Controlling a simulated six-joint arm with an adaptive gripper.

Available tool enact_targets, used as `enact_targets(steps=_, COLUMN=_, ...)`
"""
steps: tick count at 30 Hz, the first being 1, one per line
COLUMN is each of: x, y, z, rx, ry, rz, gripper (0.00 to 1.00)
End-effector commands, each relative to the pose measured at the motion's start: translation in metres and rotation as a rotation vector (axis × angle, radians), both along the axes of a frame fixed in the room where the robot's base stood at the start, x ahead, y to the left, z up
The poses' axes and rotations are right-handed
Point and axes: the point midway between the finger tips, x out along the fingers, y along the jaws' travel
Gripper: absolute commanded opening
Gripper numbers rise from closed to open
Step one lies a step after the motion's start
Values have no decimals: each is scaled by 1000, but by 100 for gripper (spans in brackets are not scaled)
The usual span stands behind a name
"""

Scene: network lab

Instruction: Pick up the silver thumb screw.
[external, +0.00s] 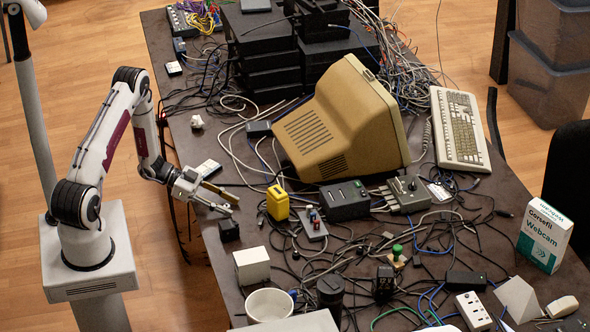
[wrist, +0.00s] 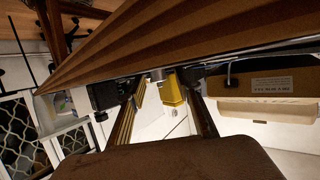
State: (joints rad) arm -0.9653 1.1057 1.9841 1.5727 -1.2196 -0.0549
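I cannot pick out the silver thumb screw for certain in either view. In the wrist view a small pale metallic piece (wrist: 156,74) shows near the fingertips, too small and dark to identify. My gripper (external: 233,206) is over the left edge of the cluttered dark table (external: 205,150) in the external view. Its two fingers point right and stand apart, with nothing visible between them. In the wrist view the fingers of my gripper (wrist: 160,95) are also spread apart.
A yellow block (external: 277,203) stands right of my gripper, with a small black box (external: 229,230) just below it. A white box (external: 252,265), a white bowl (external: 269,304) and a beige monitor (external: 340,120) stand on the table. Loose cables cover much of it.

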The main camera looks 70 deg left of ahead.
Motion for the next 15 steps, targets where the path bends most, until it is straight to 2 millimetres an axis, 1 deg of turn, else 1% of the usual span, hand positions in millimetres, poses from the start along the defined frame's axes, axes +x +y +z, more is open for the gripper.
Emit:
enact_targets(steps=14, x=0, y=0, z=0, rx=0, ry=0, rz=0, gripper=34)
enact_targets(steps=15, x=0, y=0, z=0, rx=0, ry=0, rz=0, gripper=32)
